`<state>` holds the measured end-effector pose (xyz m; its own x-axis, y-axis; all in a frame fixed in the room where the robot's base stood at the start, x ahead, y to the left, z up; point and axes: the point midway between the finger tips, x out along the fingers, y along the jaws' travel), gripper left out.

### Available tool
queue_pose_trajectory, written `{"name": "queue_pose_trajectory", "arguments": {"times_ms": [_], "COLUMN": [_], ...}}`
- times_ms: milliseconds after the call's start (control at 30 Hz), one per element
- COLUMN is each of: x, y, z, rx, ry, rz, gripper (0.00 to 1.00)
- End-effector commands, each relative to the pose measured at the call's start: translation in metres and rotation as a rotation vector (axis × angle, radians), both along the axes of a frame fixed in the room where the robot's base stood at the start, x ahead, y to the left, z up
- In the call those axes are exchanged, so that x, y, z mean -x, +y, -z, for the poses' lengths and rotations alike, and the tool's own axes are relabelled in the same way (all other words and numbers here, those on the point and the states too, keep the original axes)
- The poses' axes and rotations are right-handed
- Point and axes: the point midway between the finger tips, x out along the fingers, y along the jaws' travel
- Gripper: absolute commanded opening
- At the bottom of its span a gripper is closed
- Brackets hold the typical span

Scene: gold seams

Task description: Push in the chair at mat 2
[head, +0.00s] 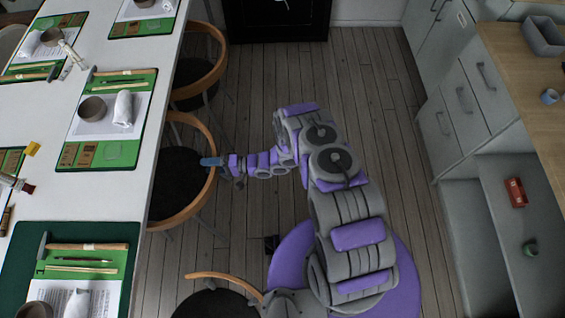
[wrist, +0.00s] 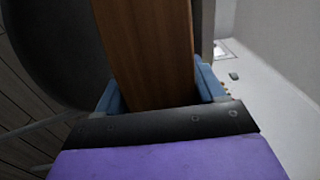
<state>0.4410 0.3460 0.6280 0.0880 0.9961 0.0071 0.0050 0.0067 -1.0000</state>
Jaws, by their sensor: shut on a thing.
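A chair with a dark round seat (head: 175,186) and a curved wooden back rail (head: 205,200) stands at the table's right edge. The table edge hides the left part of its seat. The nearest green mat (head: 136,150) on this side lies just up and left of it; I cannot read any mat number. My gripper (head: 212,162) is shut on the chair's back rail. In the wrist view, the wooden rail (wrist: 150,45) runs between my blue fingers (wrist: 160,92), and the dark seat (wrist: 60,45) shows at the left.
A white table (head: 185,20) with several set mats fills the left. Another chair (head: 200,85) stands farther along it, and one (head: 215,303) stands nearer, partly hidden by my body. Grey cabinets (head: 465,110) line the right. Wooden floor (head: 370,100) between is clear.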

Motion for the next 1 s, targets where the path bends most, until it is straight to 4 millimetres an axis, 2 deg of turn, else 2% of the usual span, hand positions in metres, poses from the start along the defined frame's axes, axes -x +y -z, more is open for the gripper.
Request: {"name": "queue_pose_trajectory", "arguments": {"times_ms": [33,433,467,700,1000], "x": [0.007,0.007,0.007,0.004,0.003], "y": [0.001,0.001,0.001,-0.003,-0.006], "z": [0.011,0.004,0.004,-0.002,-0.007], "rx": [0.022,0.018,0.016,0.004,-0.005], "ry": [0.013,0.011,0.01,0.004,0.0], "rz": [-0.006,-0.006,-0.006,-0.002,-0.001], "gripper": [0.0,0.0,0.71,0.94,0.94]}}
